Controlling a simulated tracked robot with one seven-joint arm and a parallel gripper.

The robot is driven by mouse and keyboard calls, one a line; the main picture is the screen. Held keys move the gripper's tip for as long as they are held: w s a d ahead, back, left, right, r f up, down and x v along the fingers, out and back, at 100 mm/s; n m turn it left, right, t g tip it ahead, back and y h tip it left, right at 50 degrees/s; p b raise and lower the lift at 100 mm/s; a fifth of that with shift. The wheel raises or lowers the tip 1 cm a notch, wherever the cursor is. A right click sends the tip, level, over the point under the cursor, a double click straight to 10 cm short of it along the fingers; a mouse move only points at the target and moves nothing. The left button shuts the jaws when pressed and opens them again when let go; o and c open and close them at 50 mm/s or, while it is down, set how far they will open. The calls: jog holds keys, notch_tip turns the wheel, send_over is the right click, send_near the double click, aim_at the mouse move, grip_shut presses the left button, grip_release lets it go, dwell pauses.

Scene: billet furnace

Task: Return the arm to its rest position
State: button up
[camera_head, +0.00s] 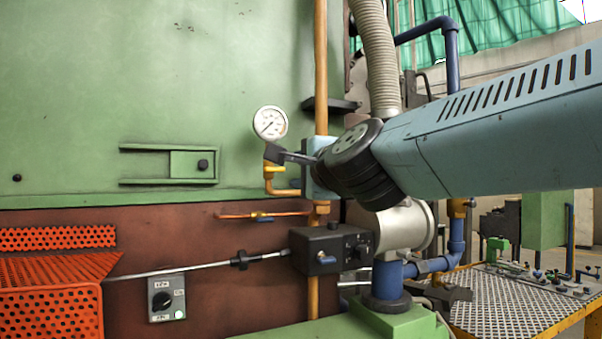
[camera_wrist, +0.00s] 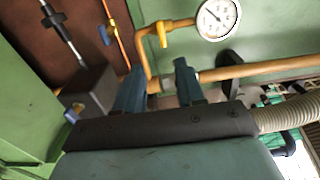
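My arm reaches in from the right in the head view, with its blue-grey link (camera_head: 500,125) and black wrist joint (camera_head: 355,165). The arm is extended, not folded.
Close around the gripper are the gauge (camera_head: 270,123), a vertical orange pipe (camera_head: 321,65), a black valve box (camera_head: 325,250) and a corrugated hose (camera_head: 377,60). An orange perforated guard (camera_head: 50,310) stands lower left. A checkered platform (camera_head: 500,305) lies lower right.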

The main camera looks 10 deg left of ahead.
jog(key=s+d+f+n+g+h, duration=0.3)
jog(key=s+d+f+n, duration=0.1)
jog(key=d+f, duration=0.5)
jog(key=s+d+f+n+g+h, duration=0.3)
jog(key=s+d+f+n, duration=0.1)
jog(key=d+f, duration=0.6)
jog(key=s+d+f+n+g+h, duration=0.3)
jog(key=s+d+f, duration=0.2)
jog(key=d+f, duration=0.4)
jog(key=d, duration=0.4)
jog(key=shift+s+f+n+g, duration=0.15)
jog(key=shift+s+n+g, duration=0.2)
jog(key=shift+n+g, duration=0.05)
jog(key=shift+w, duration=0.1)
